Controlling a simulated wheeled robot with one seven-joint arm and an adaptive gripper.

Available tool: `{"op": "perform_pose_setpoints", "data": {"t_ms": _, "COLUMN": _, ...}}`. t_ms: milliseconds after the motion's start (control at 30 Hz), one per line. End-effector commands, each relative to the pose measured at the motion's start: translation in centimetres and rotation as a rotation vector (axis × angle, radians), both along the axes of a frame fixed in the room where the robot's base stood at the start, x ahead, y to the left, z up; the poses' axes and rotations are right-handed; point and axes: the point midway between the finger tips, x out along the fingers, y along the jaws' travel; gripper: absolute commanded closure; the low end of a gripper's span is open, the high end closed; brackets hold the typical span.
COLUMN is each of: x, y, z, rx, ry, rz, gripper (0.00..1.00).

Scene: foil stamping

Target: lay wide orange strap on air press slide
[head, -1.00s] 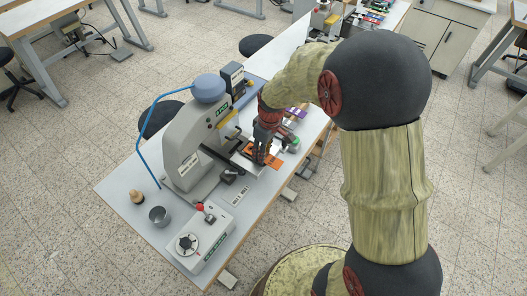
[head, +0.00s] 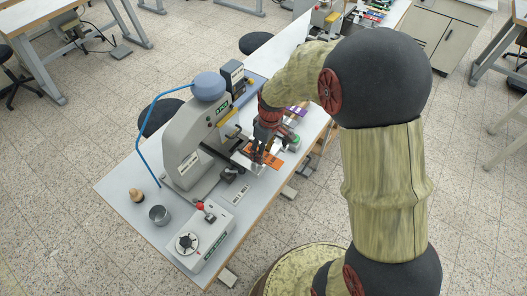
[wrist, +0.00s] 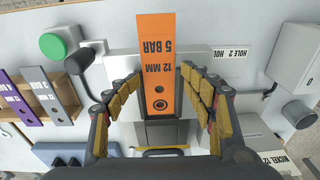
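The wide orange strap (wrist: 156,45), printed "12 MM" and "5 BAR", lies between the fingers of my gripper (wrist: 160,76) in the wrist view. A gap shows on each side of it, so the gripper is open. The strap's lower end, with two round marks, overlaps the grey slide (wrist: 160,132); its other end reaches out past the pale block. I cannot tell how firmly it rests. In the head view the orange strap (head: 276,161) shows just beyond my gripper (head: 258,152), at the front of the air press (head: 201,128). My fingers hide part of the slide there.
A purple strap (wrist: 20,100) and a grey strap (wrist: 50,98) lie on a wooden rack at left in the wrist view, near a green knob (wrist: 53,46). A control box (head: 199,238) and a metal cup (head: 159,214) stand on the table's near end.

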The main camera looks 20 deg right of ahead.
Motion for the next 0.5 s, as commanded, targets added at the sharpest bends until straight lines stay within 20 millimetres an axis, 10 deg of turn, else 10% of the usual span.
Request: {"op": "perform_pose_setpoints", "data": {"t_ms": 500, "x": -0.5, "y": -0.7, "z": 9.3, "rx": 0.0, "ry": -0.005, "rz": -0.001, "gripper": 0.46}}
